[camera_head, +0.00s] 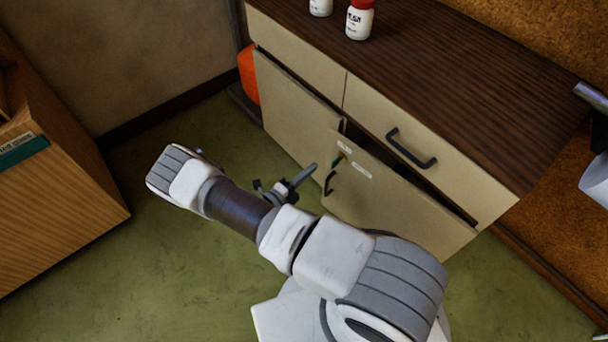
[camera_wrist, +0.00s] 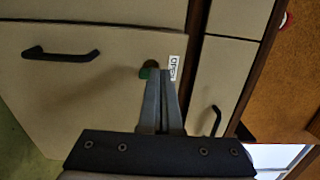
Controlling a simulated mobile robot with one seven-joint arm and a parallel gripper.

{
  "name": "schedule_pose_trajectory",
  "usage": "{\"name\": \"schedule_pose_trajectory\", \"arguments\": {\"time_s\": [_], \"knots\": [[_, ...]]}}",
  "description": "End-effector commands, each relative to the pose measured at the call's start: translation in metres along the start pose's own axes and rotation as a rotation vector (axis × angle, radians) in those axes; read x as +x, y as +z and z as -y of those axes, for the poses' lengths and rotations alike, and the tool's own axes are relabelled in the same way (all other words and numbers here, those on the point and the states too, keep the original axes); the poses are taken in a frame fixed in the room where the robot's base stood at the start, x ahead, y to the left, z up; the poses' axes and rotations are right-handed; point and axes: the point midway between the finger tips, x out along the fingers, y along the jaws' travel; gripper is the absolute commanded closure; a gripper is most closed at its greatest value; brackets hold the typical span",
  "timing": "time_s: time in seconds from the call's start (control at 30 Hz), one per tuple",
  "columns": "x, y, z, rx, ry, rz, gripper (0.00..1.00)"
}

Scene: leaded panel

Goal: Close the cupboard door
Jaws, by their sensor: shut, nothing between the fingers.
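The cupboard door (camera_head: 385,205) is the beige right-hand lower door of the cabinet. It stands ajar, with a dark gap along its top and its left edge out in front of the neighbouring door. It bears a dark handle (camera_head: 329,183), pale labels and a small green thing, perhaps a key tag, which also shows in the wrist view (camera_wrist: 148,72). My gripper (camera_head: 309,170) is shut and empty, in front of the door's left edge near the handle. In the wrist view its fingertips (camera_wrist: 161,72) overlap the door beside the green thing; contact cannot be told.
The cabinet's dark wooden top (camera_head: 450,75) carries a red-capped bottle (camera_head: 360,20) and another white bottle (camera_head: 320,6). A drawer handle (camera_head: 411,149) juts out above the door. A wooden box-like unit (camera_head: 60,210) stands at left. The green floor between is clear.

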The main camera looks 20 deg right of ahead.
Motion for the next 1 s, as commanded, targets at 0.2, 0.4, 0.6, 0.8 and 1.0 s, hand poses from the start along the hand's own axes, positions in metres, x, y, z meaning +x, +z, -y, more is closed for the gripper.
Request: {"name": "schedule_pose_trajectory", "arguments": {"time_s": [0.2,0.4,0.6,0.8,1.0], "knots": [[0.049,-0.001,-0.002,0.002,-0.001,-0.004,1.0],[0.079,0.0,-0.001,0.004,-0.001,-0.003,1.0],[0.091,0.0,0.0,0.005,0.0,-0.002,1.0],[0.092,0.0,0.001,0.004,0.0,-0.001,1.0],[0.092,0.0,0.001,0.004,0.0,-0.002,1.0]]}}
